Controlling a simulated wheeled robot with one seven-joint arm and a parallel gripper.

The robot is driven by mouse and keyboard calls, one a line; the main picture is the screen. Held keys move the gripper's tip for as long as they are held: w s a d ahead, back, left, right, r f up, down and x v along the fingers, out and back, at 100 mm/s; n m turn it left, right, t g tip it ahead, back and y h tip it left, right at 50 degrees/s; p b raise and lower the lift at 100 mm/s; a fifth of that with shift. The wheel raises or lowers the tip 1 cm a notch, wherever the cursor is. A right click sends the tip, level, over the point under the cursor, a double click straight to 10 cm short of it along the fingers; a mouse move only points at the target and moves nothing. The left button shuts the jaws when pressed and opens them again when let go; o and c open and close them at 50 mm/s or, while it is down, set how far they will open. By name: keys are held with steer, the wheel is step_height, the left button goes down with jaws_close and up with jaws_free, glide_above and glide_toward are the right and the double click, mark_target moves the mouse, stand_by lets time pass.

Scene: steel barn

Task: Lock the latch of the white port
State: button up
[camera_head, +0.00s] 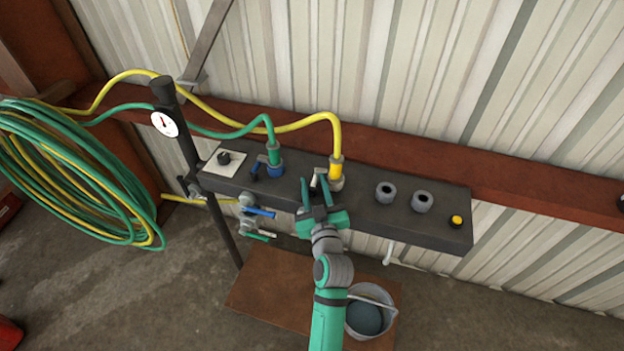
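A grey-white port (337,184) on the black panel has the yellow hose's plug (336,166) standing in it. A small pale latch lever (316,177) shows at the port's left side. My gripper (314,181) is at this lever, with its two green fingers apart, one on each side of it as seen from here. I cannot tell whether the fingers touch the lever. My gripper hides the lever's lower part and the panel below, so the latch's exact position is unclear.
Left on the panel (448,232), a green hose (273,152) stands in a blue port (275,170). Two empty grey sockets (386,191) and a yellow button (456,221) are on the right. Blue and green valve handles (260,212) hang at the front. A bucket (362,330) stands below.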

steer(key=shift+w+a, duration=0.25)
steer(key=shift+w, duration=0.3)
steer(key=shift+w+a, duration=0.2)
steer(key=shift+w, duration=0.35)
steer(key=shift+a, duration=0.2)
jaws_close()
steer(key=shift+d+f+h, duration=0.2)
steer(key=shift+d+h, duration=0.05)
steer(key=shift+h, duration=0.05)
steer(key=shift+m, duration=0.3)
steer(key=shift+s+d+m+h, duration=0.1)
steer(key=shift+d+m+h, duration=0.15)
steer(key=shift+h, duration=0.35)
steer(key=shift+d+f+m+h, duration=0.15)
steer(key=shift+m+h, duration=0.4)
steer(key=shift+h, duration=0.3)
steer(key=shift+d+f+m+h, duration=0.15)
steer(key=shift+m+h, duration=0.35)
steer(key=shift+h, duration=0.35)
